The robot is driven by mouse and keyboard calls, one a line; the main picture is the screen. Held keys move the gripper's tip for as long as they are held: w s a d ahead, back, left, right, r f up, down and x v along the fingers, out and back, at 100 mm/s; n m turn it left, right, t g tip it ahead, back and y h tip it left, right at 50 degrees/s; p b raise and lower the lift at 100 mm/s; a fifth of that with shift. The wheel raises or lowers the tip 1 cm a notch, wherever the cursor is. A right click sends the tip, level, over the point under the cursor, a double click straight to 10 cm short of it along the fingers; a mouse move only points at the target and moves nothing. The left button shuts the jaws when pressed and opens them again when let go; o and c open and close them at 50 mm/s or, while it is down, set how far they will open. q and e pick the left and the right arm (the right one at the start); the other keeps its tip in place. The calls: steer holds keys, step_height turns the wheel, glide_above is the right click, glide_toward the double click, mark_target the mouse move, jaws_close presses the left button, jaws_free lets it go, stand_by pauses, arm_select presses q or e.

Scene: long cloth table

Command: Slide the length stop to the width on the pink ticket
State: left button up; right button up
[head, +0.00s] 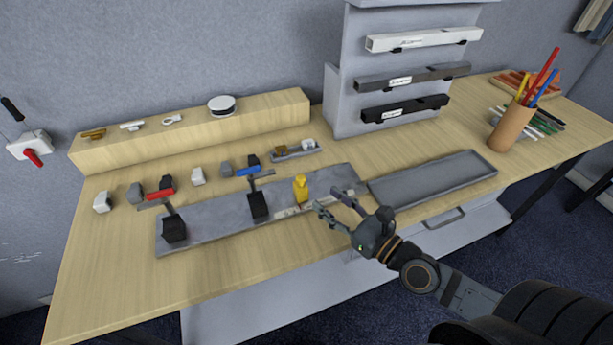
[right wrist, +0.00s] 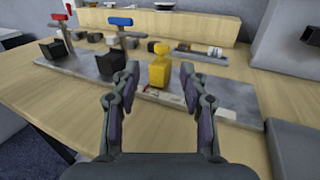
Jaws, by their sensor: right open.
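The yellow length stop (head: 301,189) stands upright on a pale marked scale strip (head: 290,211) along the front of the grey base plate (head: 205,222). My right gripper (head: 327,200) is open, just to the right of the stop in the head view, and apart from it. In the right wrist view the stop (right wrist: 159,68) shows ahead, between the two open fingers (right wrist: 159,78), with nothing held. I cannot make out a pink ticket in either view. My left gripper is not in view.
Two black blocks with a red lever (head: 161,193) and a blue lever (head: 248,171) stand on the plate, left of the stop. An empty grey tray (head: 432,180) lies to the right. A pencil cup (head: 512,127) stands farther right. The wooden table front is clear.

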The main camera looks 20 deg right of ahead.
mark_target(305, 180)
steer(key=shift+w, duration=0.55)
steer(key=x, duration=0.4)
steer(key=shift+w+a, duration=0.15)
steer(key=shift+w, duration=0.05)
steer(key=x, duration=0.3)
steer(key=shift+w+a, duration=0.1)
steer(key=shift+w, duration=0.2)
steer(key=shift+w+a, duration=0.35)
steer(key=shift+w, duration=0.2)
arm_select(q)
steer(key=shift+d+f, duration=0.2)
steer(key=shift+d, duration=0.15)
arm_select(e)
jaws_close()
